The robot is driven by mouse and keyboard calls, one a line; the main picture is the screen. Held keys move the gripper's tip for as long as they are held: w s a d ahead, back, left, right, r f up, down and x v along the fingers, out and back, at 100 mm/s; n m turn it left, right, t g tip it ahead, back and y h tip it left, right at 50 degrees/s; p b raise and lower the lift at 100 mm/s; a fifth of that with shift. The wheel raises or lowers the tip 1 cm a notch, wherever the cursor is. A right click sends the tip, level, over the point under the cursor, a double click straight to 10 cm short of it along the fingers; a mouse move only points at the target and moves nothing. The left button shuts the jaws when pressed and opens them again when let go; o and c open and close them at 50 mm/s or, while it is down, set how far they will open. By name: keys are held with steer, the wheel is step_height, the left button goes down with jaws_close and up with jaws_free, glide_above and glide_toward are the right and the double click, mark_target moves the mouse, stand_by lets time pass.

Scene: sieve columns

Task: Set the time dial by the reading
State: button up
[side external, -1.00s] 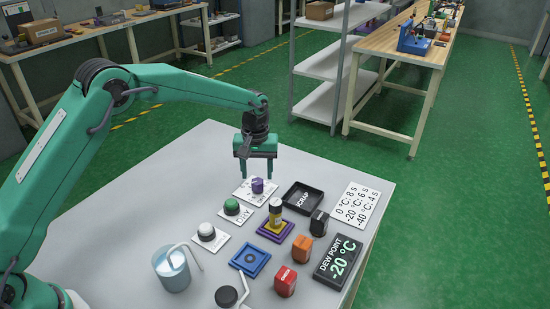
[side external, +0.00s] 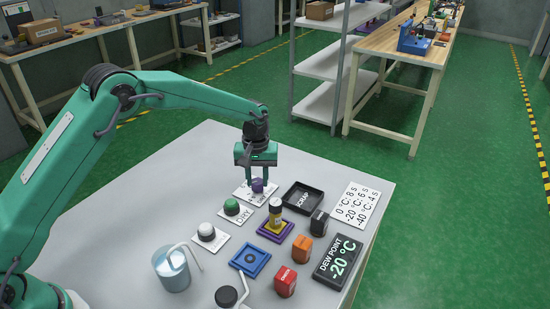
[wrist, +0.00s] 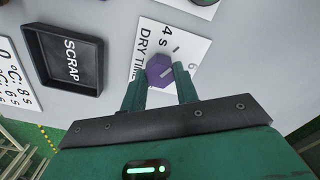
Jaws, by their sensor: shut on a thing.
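The purple time dial (side external: 257,186) sits on its white DRY TIME card (side external: 243,194) at the back of the table. The display (side external: 338,262) reads "DEW POINT -20 °C". The reading card (side external: 356,204) lists 0 °C: 8 s, -20 °C: 6 s, -40 °C: 4 s.
A black SCRAP tray (side external: 303,197) lies right of the dial. A green button (side external: 232,207) and a white button (side external: 206,232) are in front. A column (side external: 275,213) stands on a purple base. A blue frame (side external: 250,258), a beaker (side external: 172,268) and coloured blocks (side external: 286,281) stand nearer.

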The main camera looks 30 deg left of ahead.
steer(key=shift+m, duration=0.5)
steer(key=m, duration=1)
steer(key=shift+r+m, duration=0.1)
steer(key=shift+m, duration=0.3)
steer(key=o, duration=1)
